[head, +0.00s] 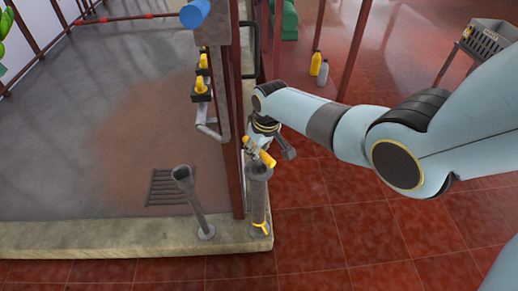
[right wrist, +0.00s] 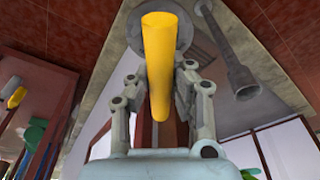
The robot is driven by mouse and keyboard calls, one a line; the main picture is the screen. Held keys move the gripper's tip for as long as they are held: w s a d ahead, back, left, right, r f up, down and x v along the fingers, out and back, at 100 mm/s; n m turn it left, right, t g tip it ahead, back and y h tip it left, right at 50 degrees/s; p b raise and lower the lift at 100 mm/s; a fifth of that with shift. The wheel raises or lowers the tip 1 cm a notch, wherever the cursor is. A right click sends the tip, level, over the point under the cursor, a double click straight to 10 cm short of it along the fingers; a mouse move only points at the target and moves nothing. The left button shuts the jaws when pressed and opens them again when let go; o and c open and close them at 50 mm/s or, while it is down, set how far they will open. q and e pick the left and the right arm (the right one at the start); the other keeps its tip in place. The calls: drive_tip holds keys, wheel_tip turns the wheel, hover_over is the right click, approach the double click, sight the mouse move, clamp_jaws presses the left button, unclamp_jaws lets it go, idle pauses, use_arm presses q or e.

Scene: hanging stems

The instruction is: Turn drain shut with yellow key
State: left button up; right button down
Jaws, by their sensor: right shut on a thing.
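The yellow key (head: 263,156) shows as a short yellow bar at the top of a thick grey upright pipe (head: 258,205). My right gripper (head: 262,136) is at the key, above the pipe. In the right wrist view the yellow bar of the key (right wrist: 159,70) stands between the two fingers of my right gripper (right wrist: 160,85), which are shut on it. A grey round flange (right wrist: 185,32) lies behind the bar. A small yellow piece (head: 262,229) shows at the pipe's foot. I cannot tell how far the drain is turned. My left gripper is not in view.
A thinner funnel-topped pipe (head: 192,203) stands to the left, by a dark floor grate (head: 166,187). A dark red post (head: 236,120) rises close beside the key. Yellow-handled valves (head: 201,85) sit behind. Two bottles (head: 316,64) stand on the open tiled floor.

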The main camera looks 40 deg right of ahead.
drive_tip(key=shift+n, duration=0.3)
drive_tip(key=n+y, duration=0.1)
drive_tip(key=n, duration=0.3)
drive_tip(key=shift+n, duration=0.3)
drive_tip(key=n+b, duration=0.1)
drive_tip(key=n, duration=0.2)
drive_tip(key=shift+f+g+y, duration=0.1)
drive_tip(key=shift+g+y, duration=0.2)
drive_tip(key=shift+n+b, duration=0.35)
drive_tip(key=shift+n, duration=0.55)
